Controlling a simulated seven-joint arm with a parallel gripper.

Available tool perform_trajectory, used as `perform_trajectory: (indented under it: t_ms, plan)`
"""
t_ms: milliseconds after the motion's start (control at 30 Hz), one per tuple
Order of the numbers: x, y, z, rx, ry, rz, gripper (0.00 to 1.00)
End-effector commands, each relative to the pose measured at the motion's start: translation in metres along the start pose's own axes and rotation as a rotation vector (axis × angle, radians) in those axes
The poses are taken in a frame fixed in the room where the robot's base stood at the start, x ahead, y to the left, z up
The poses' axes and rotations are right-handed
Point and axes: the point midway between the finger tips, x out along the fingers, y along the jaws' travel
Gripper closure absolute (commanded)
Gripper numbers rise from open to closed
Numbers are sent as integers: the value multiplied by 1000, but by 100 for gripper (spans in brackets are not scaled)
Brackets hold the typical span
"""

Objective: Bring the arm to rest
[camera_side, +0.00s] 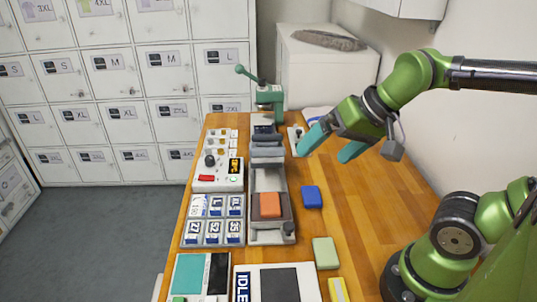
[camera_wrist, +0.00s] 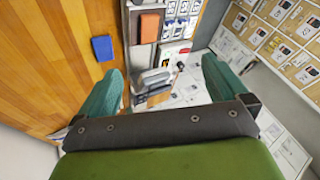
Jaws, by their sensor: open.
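My arm is green with black joints, and it reaches in from the right in the side view. My gripper (camera_side: 330,147) has two teal fingers and is held above the right half of the wooden table (camera_side: 370,210). The fingers stand apart with nothing between them. In the wrist view my gripper (camera_wrist: 158,92) also shows its fingers spread wide, with the press area seen far below between them.
An orange block (camera_side: 269,205) sits in a grey tray on the bench fixture. A blue block (camera_side: 312,197) and a pale green block (camera_side: 326,252) lie on the wood. A green lever press (camera_side: 268,95) stands at the far end. Lockers (camera_side: 115,85) line the back.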

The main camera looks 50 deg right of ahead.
Motion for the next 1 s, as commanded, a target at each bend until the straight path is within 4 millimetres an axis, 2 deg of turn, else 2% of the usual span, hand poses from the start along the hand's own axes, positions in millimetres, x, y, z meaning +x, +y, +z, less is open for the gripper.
perform_trajectory:
  t_ms: [100,200,1000]
  plan:
    - [-4,4,6,-129,39,-16,0]
    - [-5,5,8,-171,50,-19,0]
    - [-5,5,8,-173,48,-19,0]
